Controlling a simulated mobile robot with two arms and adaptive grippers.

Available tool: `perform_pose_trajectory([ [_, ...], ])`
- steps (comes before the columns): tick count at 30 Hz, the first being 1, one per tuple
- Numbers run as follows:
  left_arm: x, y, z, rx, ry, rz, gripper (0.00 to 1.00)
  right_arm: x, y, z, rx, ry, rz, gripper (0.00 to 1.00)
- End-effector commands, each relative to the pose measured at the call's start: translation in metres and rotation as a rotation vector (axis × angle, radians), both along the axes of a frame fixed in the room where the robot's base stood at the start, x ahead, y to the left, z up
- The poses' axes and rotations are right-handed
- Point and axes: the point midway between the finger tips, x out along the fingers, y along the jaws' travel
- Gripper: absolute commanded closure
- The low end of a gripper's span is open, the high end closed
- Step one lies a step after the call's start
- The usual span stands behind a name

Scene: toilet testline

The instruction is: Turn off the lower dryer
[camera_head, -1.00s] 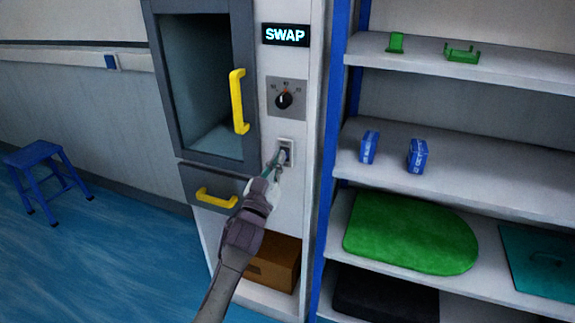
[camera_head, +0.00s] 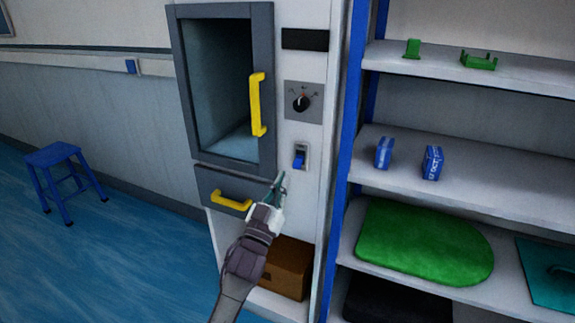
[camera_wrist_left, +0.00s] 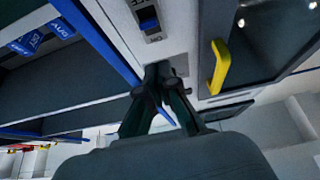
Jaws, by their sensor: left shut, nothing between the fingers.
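The dryer (camera_head: 222,145) is a grey-framed cabinet with a window, a yellow handle (camera_head: 256,104) and a dark display (camera_head: 305,39) that is blank. Below a dial (camera_head: 301,103) on its white panel sits a switch (camera_head: 300,158) with a blue rocker, its lower part standing out. The switch also shows in the left wrist view (camera_wrist_left: 149,24). My left gripper (camera_head: 279,178) is shut and empty, just below and left of the switch and apart from it. In the left wrist view its fingertips (camera_wrist_left: 158,70) are together in front of the panel. My right gripper is not in view.
A drawer with a yellow handle (camera_head: 231,200) and a brown box (camera_head: 287,268) are below the dryer window. Shelves (camera_head: 480,136) with blue boxes and a green mat (camera_head: 425,242) stand at right. A blue stool (camera_head: 60,160) stands at left on open floor.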

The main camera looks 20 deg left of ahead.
Motion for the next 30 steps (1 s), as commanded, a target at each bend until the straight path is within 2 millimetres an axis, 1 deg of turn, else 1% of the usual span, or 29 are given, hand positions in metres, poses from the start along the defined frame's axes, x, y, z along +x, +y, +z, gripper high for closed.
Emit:
perform_pose_trajectory([
  [1,-0.007,0.0,-0.009,-0.001,0.002,0.0,1.0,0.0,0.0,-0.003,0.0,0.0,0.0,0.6],
  [6,-0.02,0.001,-0.022,0.0,0.0,0.0,1.0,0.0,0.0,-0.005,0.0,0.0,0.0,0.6],
  [11,-0.024,0.001,-0.025,0.0,-0.002,0.0,1.0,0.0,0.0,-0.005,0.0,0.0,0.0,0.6],
  [23,-0.024,0.001,-0.024,0.0,-0.002,0.0,1.0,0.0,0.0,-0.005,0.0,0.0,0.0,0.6],
  [25,-0.023,0.0,-0.027,0.0,0.006,0.0,1.0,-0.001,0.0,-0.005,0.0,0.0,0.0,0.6],
  [26,-0.022,0.0,-0.03,0.0,0.016,0.0,1.0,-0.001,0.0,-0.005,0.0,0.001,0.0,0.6],
  [28,-0.02,-0.001,-0.047,-0.001,0.063,0.0,1.0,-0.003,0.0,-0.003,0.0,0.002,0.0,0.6],
  [29,-0.019,-0.002,-0.059,-0.001,0.094,0.001,1.0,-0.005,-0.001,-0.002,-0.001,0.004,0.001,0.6],
  [30,-0.017,-0.004,-0.078,-0.001,0.146,0.002,1.0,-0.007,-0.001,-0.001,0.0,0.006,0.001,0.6],
])
